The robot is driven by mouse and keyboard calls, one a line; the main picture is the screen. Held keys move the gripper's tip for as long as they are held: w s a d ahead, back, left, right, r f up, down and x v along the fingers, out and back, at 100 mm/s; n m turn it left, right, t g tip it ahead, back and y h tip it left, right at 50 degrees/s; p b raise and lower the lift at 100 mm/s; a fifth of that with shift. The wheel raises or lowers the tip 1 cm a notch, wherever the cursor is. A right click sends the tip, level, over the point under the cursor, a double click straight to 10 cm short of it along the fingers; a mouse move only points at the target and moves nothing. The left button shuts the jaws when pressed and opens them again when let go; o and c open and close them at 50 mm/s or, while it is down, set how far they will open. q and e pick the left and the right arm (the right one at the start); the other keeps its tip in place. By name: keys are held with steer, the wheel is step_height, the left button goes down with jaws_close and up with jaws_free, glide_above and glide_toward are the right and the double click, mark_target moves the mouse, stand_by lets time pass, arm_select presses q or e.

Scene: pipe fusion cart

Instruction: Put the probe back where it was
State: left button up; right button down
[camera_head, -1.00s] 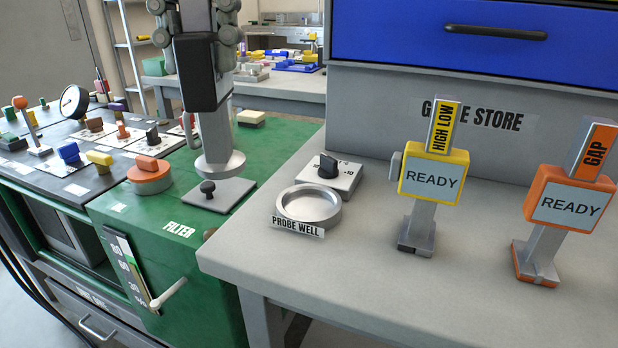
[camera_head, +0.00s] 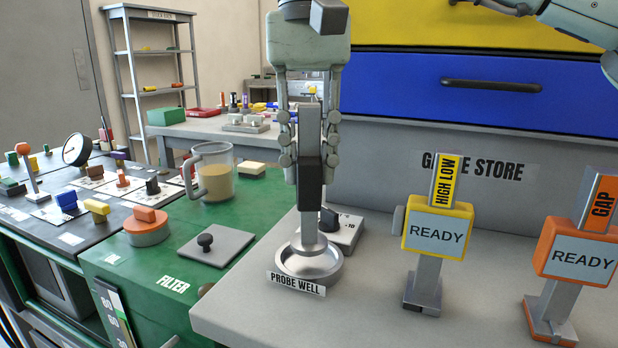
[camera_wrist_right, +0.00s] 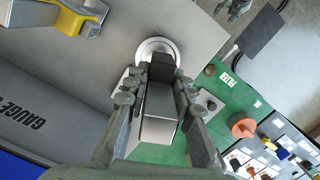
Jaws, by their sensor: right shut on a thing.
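My right gripper (camera_head: 311,150) is shut on the probe (camera_head: 310,186), a grey upright bar with a dark block on its front and a round metal foot. The gripper points down, its fingers on either side of the probe's upper part. The probe stands upright over the probe well (camera_head: 327,268), a shallow round metal dish labelled PROBE WELL. Its foot overlaps the inside of the dish; I cannot tell whether it touches the bottom. In the right wrist view the probe (camera_wrist_right: 158,105) sits between the fingers, with the well's rim (camera_wrist_right: 146,47) beyond it.
A dial block (camera_head: 343,230) stands close behind the well. A yellow READY gauge (camera_head: 437,235) and an orange READY gauge (camera_head: 578,262) stand to the right. A jug (camera_head: 214,170) and filter plate (camera_head: 215,247) are on the green cart at left.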

step_height(320, 180, down, 2)
steer(key=shift+f, duration=0.4)
arm_select(q)
steer(key=shift+s+r, duration=0.1)
steer(key=shift+r, duration=0.3)
arm_select(e)
steer(key=c, duration=1.3)
jaws_free()
steer(key=shift+r, duration=0.1)
